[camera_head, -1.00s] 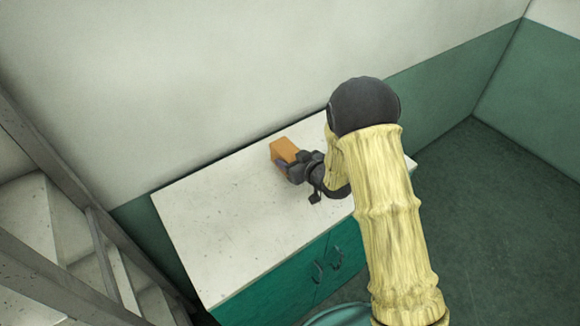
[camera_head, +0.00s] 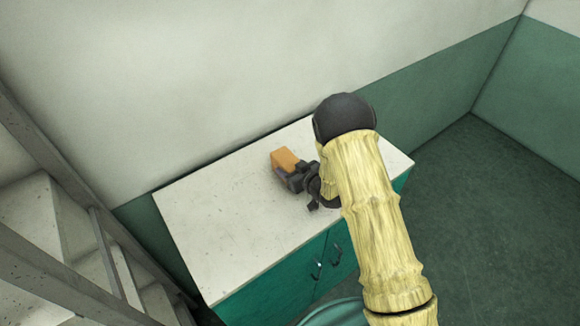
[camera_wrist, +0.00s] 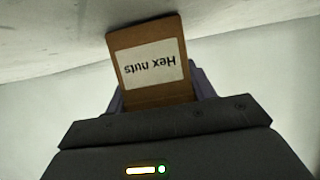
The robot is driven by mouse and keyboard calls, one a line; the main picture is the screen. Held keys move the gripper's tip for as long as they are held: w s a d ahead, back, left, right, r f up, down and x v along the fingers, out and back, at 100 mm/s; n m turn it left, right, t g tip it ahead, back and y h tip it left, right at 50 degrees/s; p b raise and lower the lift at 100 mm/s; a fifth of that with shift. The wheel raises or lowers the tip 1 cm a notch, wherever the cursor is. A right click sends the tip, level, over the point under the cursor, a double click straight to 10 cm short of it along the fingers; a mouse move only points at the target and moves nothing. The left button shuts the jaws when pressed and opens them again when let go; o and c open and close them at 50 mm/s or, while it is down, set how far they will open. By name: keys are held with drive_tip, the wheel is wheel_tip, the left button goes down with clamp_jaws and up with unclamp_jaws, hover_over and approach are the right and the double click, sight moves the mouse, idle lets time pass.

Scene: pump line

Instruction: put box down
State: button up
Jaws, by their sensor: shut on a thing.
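The box (camera_head: 284,158) is small and orange-brown. In the wrist view the box (camera_wrist: 150,62) carries a white label reading "Hex nuts", which appears upside down. My gripper (camera_head: 288,174) is shut on the box, with its dark fingers on either side. The box is over the white top of the cabinet (camera_head: 215,215), near its back edge by the wall. I cannot tell whether the box touches the top; its underside is hidden.
The cabinet has green doors with dark handles (camera_head: 318,268). The cabinet top left of the box is clear. A pale wall (camera_head: 200,80) stands behind. A metal stair (camera_head: 60,220) is at the left. Open green floor (camera_head: 490,220) lies at the right.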

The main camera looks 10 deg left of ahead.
drive_tip(key=shift+s+f, duration=0.1)
drive_tip(key=o, duration=1.1)
drive_tip(key=shift+a, duration=0.1)
drive_tip(key=shift+r, duration=0.2)
drive_tip(key=shift+s+d+f, duration=0.1)
drive_tip(key=shift+d, duration=0.15)
drive_tip(key=b+v, duration=0.5)
drive_tip(key=v, duration=0.6)
drive_tip(key=shift+d, duration=0.2)
drive_tip(key=shift+s, duration=0.15)
